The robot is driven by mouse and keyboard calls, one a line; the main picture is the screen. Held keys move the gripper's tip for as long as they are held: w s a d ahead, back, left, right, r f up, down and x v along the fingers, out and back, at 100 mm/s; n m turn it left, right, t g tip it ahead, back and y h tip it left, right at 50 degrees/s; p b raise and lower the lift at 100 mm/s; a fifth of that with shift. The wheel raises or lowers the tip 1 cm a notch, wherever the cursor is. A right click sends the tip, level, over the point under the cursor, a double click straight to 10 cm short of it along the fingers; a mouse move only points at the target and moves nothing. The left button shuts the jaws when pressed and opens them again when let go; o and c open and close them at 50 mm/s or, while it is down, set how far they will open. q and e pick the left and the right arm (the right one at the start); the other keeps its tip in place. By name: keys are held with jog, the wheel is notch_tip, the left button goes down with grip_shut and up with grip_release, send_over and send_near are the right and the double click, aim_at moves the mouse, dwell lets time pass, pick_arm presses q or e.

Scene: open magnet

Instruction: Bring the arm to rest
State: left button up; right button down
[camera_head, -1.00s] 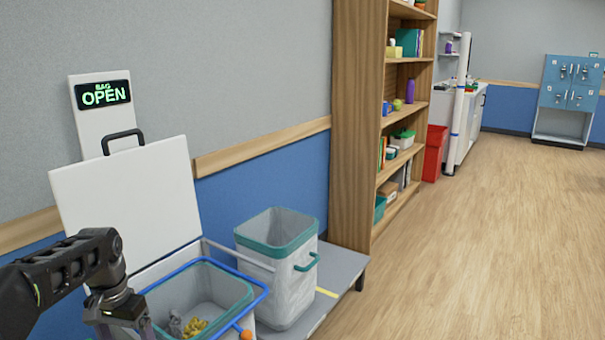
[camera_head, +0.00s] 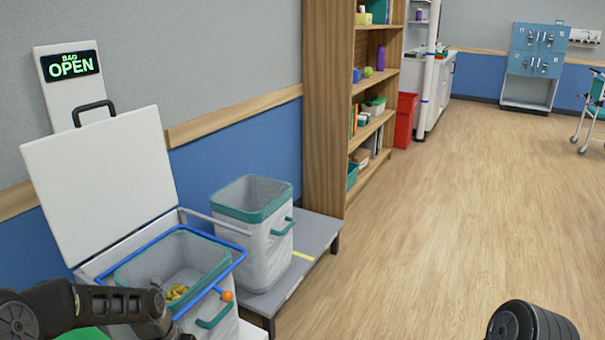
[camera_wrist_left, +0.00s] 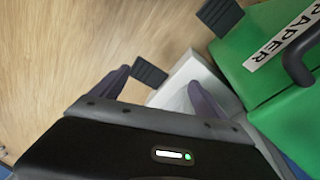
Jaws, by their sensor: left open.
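My left arm (camera_head: 95,305) crosses the bottom left of the head view, in front of the open bin; its gripper is out of that frame. In the left wrist view, my left gripper (camera_wrist_left: 160,77) is open, its two purple fingers spread with nothing seen held between them. A white block-like object (camera_wrist_left: 185,72) shows beyond the fingers, and a green container (camera_wrist_left: 270,85) labelled PAPER is close on the right. A dark rounded part of mine (camera_head: 530,322) shows at the bottom right of the head view. My right gripper is not seen.
A lidded bin (camera_head: 225,258) stands open with a yellow item inside, below a lit "BAG OPEN" sign (camera_head: 70,65). A second white bin (camera_head: 255,240) stands on a grey platform (camera_head: 318,235). A wooden shelf (camera_head: 328,110) is behind. The floor (camera_head: 430,220) at right is clear.

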pick_arm(q)
jog(key=s+d+f+h, duration=0.1)
jog(key=s+d+f, duration=0.5)
jog(key=d+f, duration=0.35)
jog(key=s+d+f+n+h, duration=0.1)
jog(key=s+d+f, duration=0.35)
jog(key=s, duration=0.35)
jog(key=s+d+f+n, duration=0.1)
jog(key=s+d+f, duration=0.2)
jog(key=s+d, duration=0.4)
notch_tip(320, 180, up, 18)
jog(key=s+p, duration=0.2)
jog(key=p, duration=1.5)
jog(key=shift+a+n+p, duration=0.3)
jog(key=shift+p, duration=0.1)
